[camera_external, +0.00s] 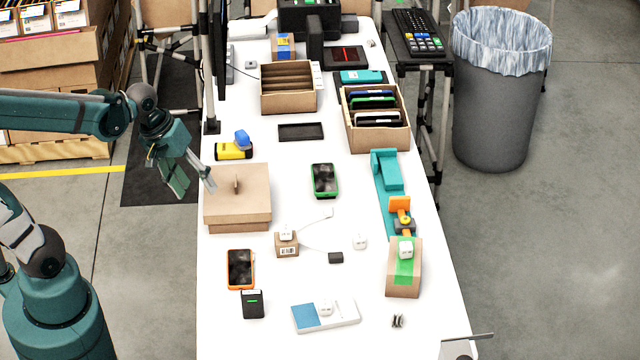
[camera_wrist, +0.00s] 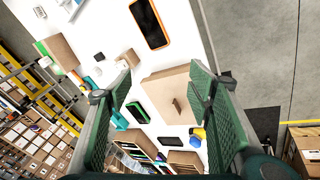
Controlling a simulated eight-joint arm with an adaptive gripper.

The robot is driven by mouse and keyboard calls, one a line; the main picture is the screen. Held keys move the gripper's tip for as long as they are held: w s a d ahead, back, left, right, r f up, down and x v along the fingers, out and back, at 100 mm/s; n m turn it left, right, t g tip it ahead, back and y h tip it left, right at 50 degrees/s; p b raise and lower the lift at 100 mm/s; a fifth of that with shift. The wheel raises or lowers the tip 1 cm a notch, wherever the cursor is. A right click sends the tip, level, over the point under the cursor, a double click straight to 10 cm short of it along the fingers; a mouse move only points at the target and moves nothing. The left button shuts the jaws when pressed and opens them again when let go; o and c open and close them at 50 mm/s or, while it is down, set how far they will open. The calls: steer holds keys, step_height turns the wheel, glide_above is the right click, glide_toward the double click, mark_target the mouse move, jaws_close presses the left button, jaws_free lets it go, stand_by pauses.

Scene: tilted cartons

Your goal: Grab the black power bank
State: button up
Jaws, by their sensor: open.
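A black block with a green stripe (camera_external: 252,304), which looks like the black power bank, stands on the white table near its front left, just below the orange-framed phone (camera_external: 240,268). I do not make it out in the wrist view. My gripper (camera_external: 192,186) is open and empty, raised at the table's left edge beside the closed brown carton (camera_external: 238,196). It is well up and left of the black block. In the wrist view the open fingers (camera_wrist: 160,72) frame the carton (camera_wrist: 168,92), with the orange-framed phone (camera_wrist: 150,23) above it.
A green-framed phone (camera_external: 324,180), a small box with a white charger (camera_external: 287,244), a small black piece (camera_external: 335,258) and a blue-white box (camera_external: 325,316) lie around the table. Open cartons (camera_external: 288,98) stand at the back. A taped tilted carton (camera_external: 403,280) is at right.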

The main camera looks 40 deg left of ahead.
steer(key=d+f+n+g+h, duration=0.1)
steer(key=d+f+n+g, duration=0.3)
steer(key=d, duration=0.8)
steer(key=n+g+b, duration=0.1)
steer(key=g, duration=0.2)
glide_above(251, 291)
steer(key=w+a, duration=0.2)
step_height(251, 291, down, 7)
steer(key=shift+d+f, duration=0.15)
steer(key=shift+f, duration=0.05)
steer(key=shift+s+f, duration=0.1)
steer(key=shift+f, duration=0.05)
steer(key=shift+x, duration=1.2)
steer(key=shift+f+b, duration=0.1)
steer(key=shift+b, duration=0.2)
steer(key=shift+b+x, duration=0.55)
steer(key=shift+x, duration=1.95)
steer(key=shift+c, duration=0.4)
